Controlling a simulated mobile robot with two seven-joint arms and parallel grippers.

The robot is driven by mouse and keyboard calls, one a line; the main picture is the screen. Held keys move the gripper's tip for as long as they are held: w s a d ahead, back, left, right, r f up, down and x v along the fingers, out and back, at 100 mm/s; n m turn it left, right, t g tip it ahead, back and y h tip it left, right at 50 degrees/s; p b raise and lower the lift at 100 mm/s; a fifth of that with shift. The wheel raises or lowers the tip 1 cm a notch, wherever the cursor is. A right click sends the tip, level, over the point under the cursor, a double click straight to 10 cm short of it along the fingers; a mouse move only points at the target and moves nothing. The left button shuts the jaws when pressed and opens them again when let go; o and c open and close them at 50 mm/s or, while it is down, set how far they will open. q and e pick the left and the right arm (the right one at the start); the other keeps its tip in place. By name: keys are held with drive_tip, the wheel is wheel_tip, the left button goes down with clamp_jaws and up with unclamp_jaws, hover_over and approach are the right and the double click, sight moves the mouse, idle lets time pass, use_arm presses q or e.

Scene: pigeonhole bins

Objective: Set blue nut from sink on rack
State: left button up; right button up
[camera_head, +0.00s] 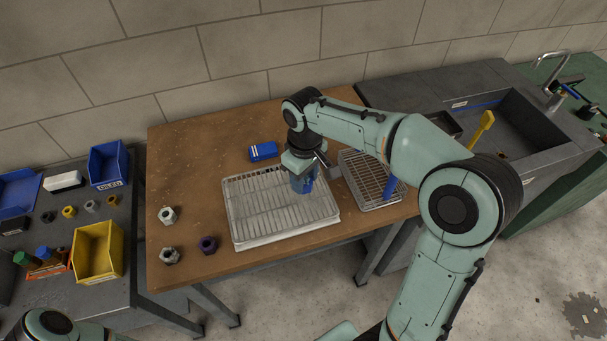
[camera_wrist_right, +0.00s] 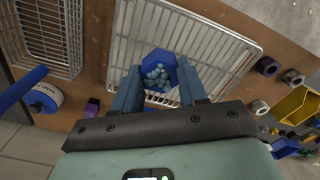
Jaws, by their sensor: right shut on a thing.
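The blue nut (camera_wrist_right: 158,66) is a hexagonal piece between the fingers of my right gripper (camera_wrist_right: 158,90), with small pale blue lumps showing in its middle. In the head view the right gripper (camera_head: 302,184) is shut on it over the right part of the white wire rack (camera_head: 262,207). The rack's bars also show behind the nut in the wrist view (camera_wrist_right: 208,45). I cannot tell whether the nut touches the rack. The sink (camera_head: 526,140) is at the right, with a yellow-handled tool (camera_head: 482,128) in it. My left gripper is not in view.
A wire basket (camera_head: 362,172) stands close to the rack's right.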

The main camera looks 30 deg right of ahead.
drive_tip(key=shift+f+b, duration=1.85)
drive_tip(key=shift+f, duration=1.7)
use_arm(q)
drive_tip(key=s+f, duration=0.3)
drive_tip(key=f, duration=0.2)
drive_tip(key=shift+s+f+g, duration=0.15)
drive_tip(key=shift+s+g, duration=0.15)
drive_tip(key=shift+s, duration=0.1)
use_arm(e)
drive_tip(key=shift+w+f, duration=0.1)
drive_tip(key=shift+f, duration=0.35)
use_arm(q)
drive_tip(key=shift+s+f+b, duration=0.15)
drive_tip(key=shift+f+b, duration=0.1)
drive_tip(key=shift+b, duration=0.15)
use_arm(e)
drive_tip(key=shift+f, duration=0.4)
drive_tip(key=o, duration=0.9)
drive_tip(key=shift+c, duration=0.2)
drive_tip(key=o, duration=0.5)
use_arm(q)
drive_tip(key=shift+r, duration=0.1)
use_arm(e)
drive_tip(key=shift+o, duration=0.2)
drive_tip(key=shift+r, duration=0.1)
